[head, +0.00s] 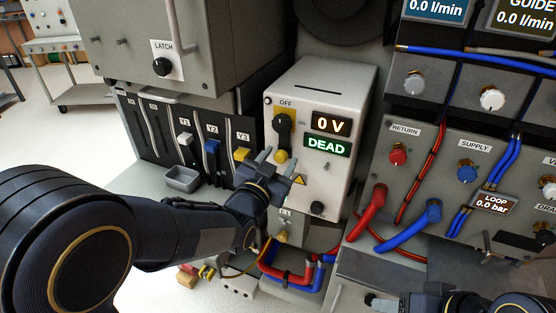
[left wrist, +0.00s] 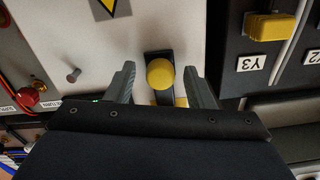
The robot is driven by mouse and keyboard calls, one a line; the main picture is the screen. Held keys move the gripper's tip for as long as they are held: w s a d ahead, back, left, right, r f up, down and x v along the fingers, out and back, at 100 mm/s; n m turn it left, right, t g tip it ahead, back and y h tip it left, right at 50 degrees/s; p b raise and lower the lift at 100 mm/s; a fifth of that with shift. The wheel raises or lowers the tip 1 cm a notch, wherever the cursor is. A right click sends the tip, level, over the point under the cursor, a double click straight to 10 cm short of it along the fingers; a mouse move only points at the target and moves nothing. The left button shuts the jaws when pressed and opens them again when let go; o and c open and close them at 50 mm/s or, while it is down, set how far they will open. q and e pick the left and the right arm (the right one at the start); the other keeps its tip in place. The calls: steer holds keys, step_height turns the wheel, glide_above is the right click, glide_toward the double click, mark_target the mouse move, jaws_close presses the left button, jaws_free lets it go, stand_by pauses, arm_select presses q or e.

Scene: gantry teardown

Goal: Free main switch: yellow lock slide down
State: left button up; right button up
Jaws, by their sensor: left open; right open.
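The main switch is a grey box (head: 330,90) with "0 V" and "DEAD" displays and a black handle (head: 283,122) on a yellow plate, the handle upright towards OFF. Below the handle is the yellow lock slide (head: 281,156). In the left wrist view its round yellow knob (left wrist: 160,73) sits on a dark slot. My left gripper (head: 277,159) is open at the panel. Its fingers (left wrist: 160,84) stand on either side of the knob, with visible gaps. Whether they touch the panel is unclear. My right gripper (head: 385,301) is at the bottom edge, partly cut off.
Left of the box are slots with yellow Y3 (head: 242,154), blue Y2 (head: 212,147) and Y1 handles, and a small grey tray (head: 183,179). Red (head: 368,212) and blue (head: 412,228) hoses run at the lower right.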

mark_target(285, 164)
arm_select(q)
steer(key=shift+c, duration=0.5)
jaws_close()
step_height(285, 164, down, 4)
steer(key=b, duration=0.4)
steer(key=shift+f+b, duration=0.1)
steer(key=shift+b, duration=0.2)
steer(key=shift+c, duration=0.5)
jaws_free()
steer(key=shift+o, duration=1)
steer(key=v, duration=0.7)
steer(key=shift+s, duration=0.4)
